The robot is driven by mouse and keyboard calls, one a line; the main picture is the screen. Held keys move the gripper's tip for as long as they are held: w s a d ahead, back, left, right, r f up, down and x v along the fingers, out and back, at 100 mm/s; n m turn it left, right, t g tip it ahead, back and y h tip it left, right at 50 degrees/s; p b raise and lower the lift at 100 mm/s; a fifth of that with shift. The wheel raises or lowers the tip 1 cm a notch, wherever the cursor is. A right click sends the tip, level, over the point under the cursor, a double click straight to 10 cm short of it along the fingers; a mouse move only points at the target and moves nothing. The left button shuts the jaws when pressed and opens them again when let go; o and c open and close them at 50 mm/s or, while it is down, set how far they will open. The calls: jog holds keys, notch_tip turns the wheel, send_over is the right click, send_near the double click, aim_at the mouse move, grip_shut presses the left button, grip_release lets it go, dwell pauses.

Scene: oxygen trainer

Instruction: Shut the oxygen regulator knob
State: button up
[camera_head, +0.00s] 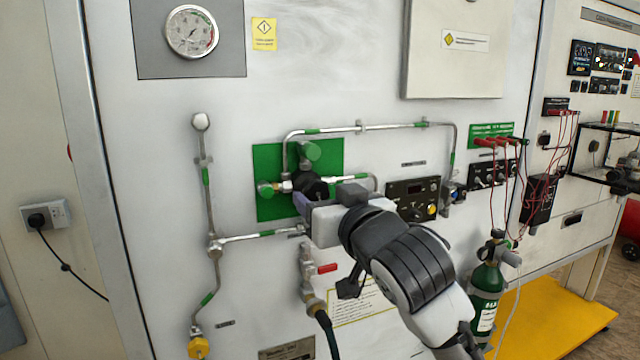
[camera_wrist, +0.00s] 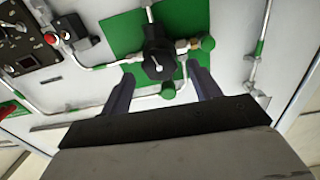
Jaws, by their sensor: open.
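The oxygen regulator knob (camera_head: 310,186) is black and sits on a green panel (camera_head: 270,158) fixed to the white wall board. In the wrist view the black knob (camera_wrist: 158,52) shows with a white mark on its face, just beyond the fingertips. My gripper (camera_head: 311,200) is in front of the regulator, partly covering the knob. In the wrist view my gripper (camera_wrist: 160,70) is open and empty, one finger to each side of the knob. I see a gap between each finger and the knob. The depth between fingertips and knob is hard to tell.
Metal pipes (camera_head: 345,128) run around the panel, and green fittings (camera_head: 265,188) sit close to the knob. A red-handled valve (camera_head: 322,269) is below. A pressure gauge (camera_head: 191,31) is at upper left. A green cylinder (camera_head: 486,292) stands at lower right.

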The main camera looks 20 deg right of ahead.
aim_at(316, 192)
jog(key=shift+w, duration=1.3)
jog(key=c, duration=1)
jog(key=shift+o, duration=0.2)
